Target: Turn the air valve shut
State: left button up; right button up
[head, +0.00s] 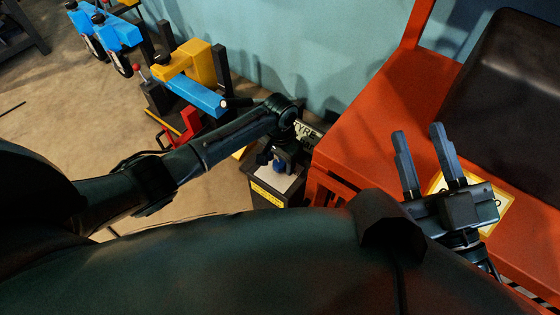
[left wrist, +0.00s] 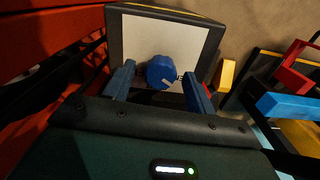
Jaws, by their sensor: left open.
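The air valve shows in the left wrist view as a round blue knob (left wrist: 160,72) with a pale mark on its face. It stands on the light top panel of a dark box with a yellow edge (left wrist: 205,15). My left gripper (left wrist: 157,74) is open, with one finger on each side of the knob. I cannot tell whether the fingers touch it. In the head view the box (head: 268,194) stands low beside the orange machine, and my left arm reaches down over it, partly hiding the knob. My right gripper (head: 417,132) is open and empty above the orange machine.
The orange machine (head: 365,125) with a dark padded part (head: 510,85) fills the right, close to my left gripper. A blue and yellow stand (head: 190,75) with red parts is to the left. A teal wall (head: 300,40) runs behind. Bare floor (head: 60,100) lies at left.

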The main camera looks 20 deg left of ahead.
pick_arm(q)
jog(key=c, duration=1)
jog(key=shift+o, duration=0.2)
